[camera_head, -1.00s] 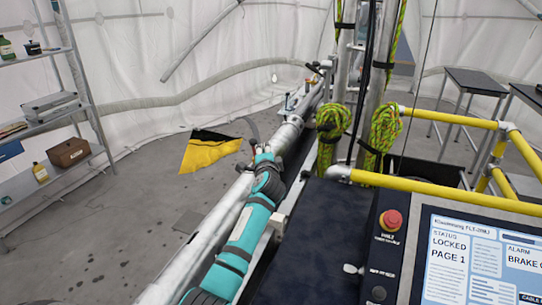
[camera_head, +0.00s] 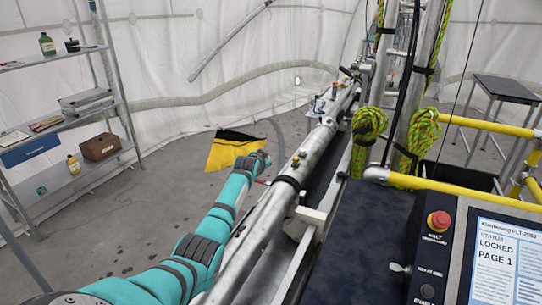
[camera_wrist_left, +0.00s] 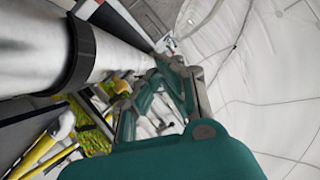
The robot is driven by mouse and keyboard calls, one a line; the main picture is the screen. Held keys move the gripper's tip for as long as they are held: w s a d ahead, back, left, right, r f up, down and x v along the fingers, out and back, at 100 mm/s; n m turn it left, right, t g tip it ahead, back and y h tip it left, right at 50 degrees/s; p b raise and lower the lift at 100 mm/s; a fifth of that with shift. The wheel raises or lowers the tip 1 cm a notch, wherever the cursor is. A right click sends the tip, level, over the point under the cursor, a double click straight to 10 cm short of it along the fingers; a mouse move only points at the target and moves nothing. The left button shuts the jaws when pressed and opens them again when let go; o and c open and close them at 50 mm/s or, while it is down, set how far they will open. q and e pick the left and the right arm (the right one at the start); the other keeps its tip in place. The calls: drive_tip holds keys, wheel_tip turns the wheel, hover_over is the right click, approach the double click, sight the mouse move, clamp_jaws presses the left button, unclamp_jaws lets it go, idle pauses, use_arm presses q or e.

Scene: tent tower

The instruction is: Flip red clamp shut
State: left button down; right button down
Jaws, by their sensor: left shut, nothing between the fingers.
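I cannot make out a red clamp clearly in either view. A gap from the pole cannot be judged. My right gripper is not in view.
A yellow and black sheet (camera_head: 232,152) is behind my left gripper. A shelf unit (camera_head: 75,115) stands at the left. A dark control panel (camera_head: 365,240) with a red button (camera_head: 438,221) and yellow rails (camera_head: 450,190) occupy the right. Floor left of the arm is open.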

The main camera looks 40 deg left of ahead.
use_arm(q)
drive_tip(key=s+a+f+b, duration=0.1)
drive_tip(key=a+f+b, duration=0.2)
drive_tip(key=f+b, duration=0.5)
drive_tip(key=shift+a+n, duration=0.3)
drive_tip(key=shift+a, duration=0.05)
drive_tip(key=shift+f, duration=0.15)
wheel_tip(320, 180, up, 10)
idle(0.5)
idle(0.4)
